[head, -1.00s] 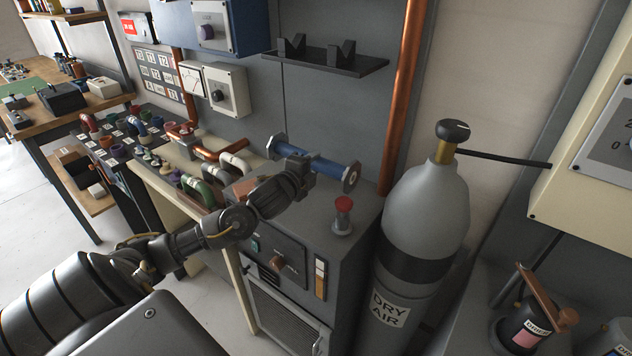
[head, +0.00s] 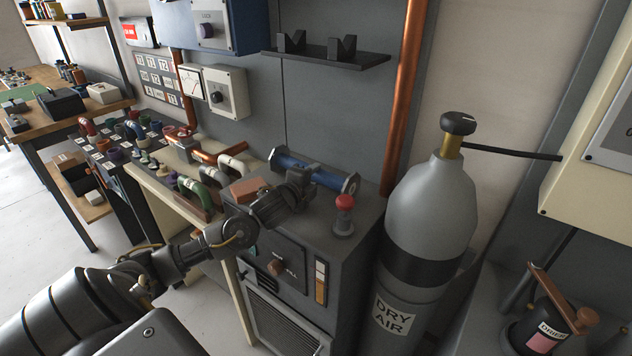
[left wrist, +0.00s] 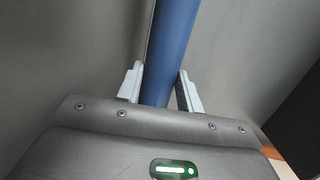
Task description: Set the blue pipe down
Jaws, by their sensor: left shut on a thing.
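The blue pipe (head: 318,174), with a dark flange at each end, is at the top of the grey cabinet (head: 350,212), near the wall panel. It lies roughly level, and I cannot tell whether it touches the cabinet top. My left gripper (head: 300,178) is shut on the pipe near its middle. In the left wrist view the blue pipe (left wrist: 174,50) runs between the two pale fingers of the left gripper (left wrist: 160,88). My right gripper is not in view.
A reddish block (head: 247,189) lies on the left of the top. The dry air cylinder (head: 430,220) stands close on the right. A shelf with two V-shaped holders (head: 325,60) is above.

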